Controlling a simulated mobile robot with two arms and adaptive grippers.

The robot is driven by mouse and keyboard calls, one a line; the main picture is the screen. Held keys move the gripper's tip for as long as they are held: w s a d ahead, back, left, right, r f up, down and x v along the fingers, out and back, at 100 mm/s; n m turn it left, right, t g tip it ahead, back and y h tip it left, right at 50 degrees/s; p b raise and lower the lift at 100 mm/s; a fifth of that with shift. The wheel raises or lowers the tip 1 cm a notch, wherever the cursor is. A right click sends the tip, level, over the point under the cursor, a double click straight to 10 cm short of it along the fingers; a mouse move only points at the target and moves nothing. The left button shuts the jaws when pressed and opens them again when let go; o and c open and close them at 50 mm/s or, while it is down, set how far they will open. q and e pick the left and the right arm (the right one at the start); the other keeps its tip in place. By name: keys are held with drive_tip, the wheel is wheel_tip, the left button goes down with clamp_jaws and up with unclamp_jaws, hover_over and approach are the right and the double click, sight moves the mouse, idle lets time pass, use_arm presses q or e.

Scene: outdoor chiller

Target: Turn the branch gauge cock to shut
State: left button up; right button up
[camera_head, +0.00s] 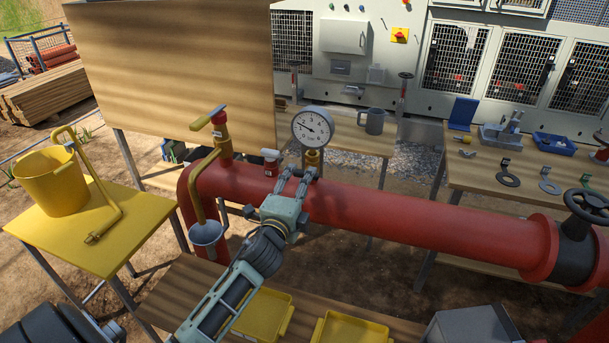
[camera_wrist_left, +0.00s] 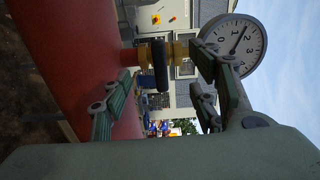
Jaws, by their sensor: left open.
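The round white gauge (camera_head: 312,125) stands above the red pipe (camera_head: 400,218) on a brass fitting (camera_head: 313,158). In the left wrist view the gauge (camera_wrist_left: 237,45) is at upper right, and the brass cock body (camera_wrist_left: 180,51) lies between it and the pipe (camera_wrist_left: 75,50). A black cock handle (camera_wrist_left: 161,66) looks crosswise to the brass stem. My left gripper (camera_head: 297,173) is open in front of the fitting. In the wrist view its fingers (camera_wrist_left: 165,78) are apart on either side of the handle; contact cannot be told. The handle is hidden in the head view. My right gripper is not in view.
A yellow-handled valve (camera_head: 213,117) and a small white-topped fitting (camera_head: 270,156) rise from the pipe left of the gripper. A bucket (camera_head: 208,236) hangs below a bent spout. A black handwheel (camera_head: 588,205) is at right. Yellow trays (camera_head: 352,330) lie on the front bench.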

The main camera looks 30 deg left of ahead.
use_arm(q)
drive_tip(key=shift+p+v, duration=0.3)
drive_tip(key=shift+v, duration=1.7)
drive_tip(key=v, duration=1.2)
drive_tip(key=shift+d, duration=0.1)
